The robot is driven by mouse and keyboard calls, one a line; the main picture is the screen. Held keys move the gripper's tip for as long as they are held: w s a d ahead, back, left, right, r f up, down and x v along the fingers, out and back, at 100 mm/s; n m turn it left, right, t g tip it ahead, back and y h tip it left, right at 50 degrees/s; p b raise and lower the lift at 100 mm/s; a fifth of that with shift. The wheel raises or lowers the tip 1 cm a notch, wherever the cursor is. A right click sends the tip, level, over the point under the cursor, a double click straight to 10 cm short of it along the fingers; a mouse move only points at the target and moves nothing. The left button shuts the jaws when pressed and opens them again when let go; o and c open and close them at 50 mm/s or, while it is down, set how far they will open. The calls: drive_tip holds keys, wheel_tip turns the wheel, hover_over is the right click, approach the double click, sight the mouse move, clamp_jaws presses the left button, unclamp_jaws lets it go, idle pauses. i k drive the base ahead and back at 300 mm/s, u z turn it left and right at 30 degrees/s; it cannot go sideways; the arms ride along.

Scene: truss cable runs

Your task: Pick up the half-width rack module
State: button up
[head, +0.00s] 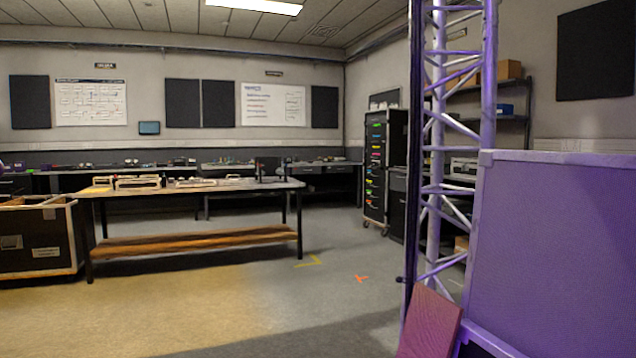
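No half-width rack module can be made out for certain from here. Several small, pale, box-like items stand on the dark-legged worktable (240,188) at middle left. One is a low pale unit (138,183) towards its left end, and another flat pale item (196,183) lies to the right of it. They are too small to tell which, if any, is the module. My gripper is not in this view.
A lattice truss tower (433,150) and a large purple-lit box (560,250) block the right side. A reddish slanted panel (430,325) leans at the tower's foot. An open flight case (38,240) stands at left. The floor (300,300) between is clear.

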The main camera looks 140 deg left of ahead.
sight(228, 181)
drive_tip(key=u, duration=5.75)
drive_tip(key=k, duration=0.6)
drive_tip(key=z, duration=0.05)
drive_tip(key=i, duration=1.6)
drive_tip(key=z, duration=1)
drive_tip(key=i, duration=2)
drive_tip(key=z, duration=0.4)
drive_tip(key=i, duration=2.3)
